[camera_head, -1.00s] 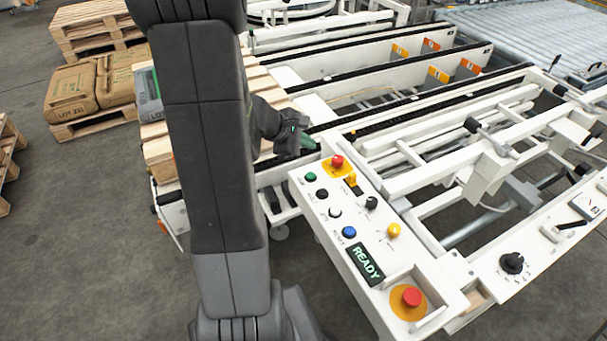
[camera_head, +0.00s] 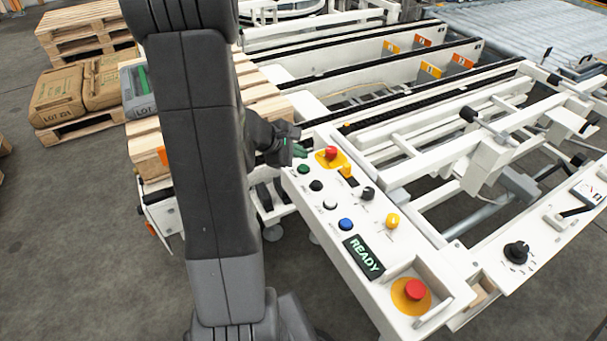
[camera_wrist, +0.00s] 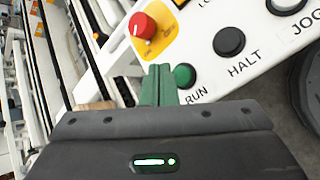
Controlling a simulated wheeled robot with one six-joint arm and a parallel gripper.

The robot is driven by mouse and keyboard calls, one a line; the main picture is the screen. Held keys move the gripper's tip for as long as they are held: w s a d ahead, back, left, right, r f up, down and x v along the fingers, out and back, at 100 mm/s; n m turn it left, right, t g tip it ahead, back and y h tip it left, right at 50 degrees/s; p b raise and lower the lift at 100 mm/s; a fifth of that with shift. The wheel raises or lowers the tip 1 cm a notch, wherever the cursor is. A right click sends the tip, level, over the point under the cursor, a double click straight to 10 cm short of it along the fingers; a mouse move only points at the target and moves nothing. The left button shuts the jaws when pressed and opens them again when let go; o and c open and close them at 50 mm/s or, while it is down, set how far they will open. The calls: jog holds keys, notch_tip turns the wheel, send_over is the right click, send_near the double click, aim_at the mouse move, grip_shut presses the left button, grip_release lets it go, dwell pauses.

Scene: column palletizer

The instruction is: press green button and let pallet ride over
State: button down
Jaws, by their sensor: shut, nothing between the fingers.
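The green RUN button (camera_head: 303,169) is at the upper left corner of the white control panel (camera_head: 322,226). In the wrist view the green button (camera_wrist: 184,76) shows just right of my fingertips. My gripper (camera_head: 299,151) is shut and empty, its green fingers (camera_wrist: 159,84) together beside the button; I cannot tell how high above the panel they are. The display (camera_head: 363,257) reads READY. A wooden pallet (camera_head: 262,97) stands at the near end of the conveyor (camera_head: 400,103), partly hidden behind my arm.
Another red button (camera_head: 415,290) is at the panel's front. Sacks (camera_head: 56,97) on a pallet and stacked pallets (camera_head: 86,29) stand at left.

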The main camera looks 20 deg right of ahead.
aim_at(303, 168)
jog(key=shift+f+b, duration=0.55)
jog(key=shift+f, duration=0.3)
jog(key=shift+f, duration=0.15)
dwell(1.3)
jog(key=shift+f+b, duration=0.25)
jog(key=shift+b, duration=0.4)
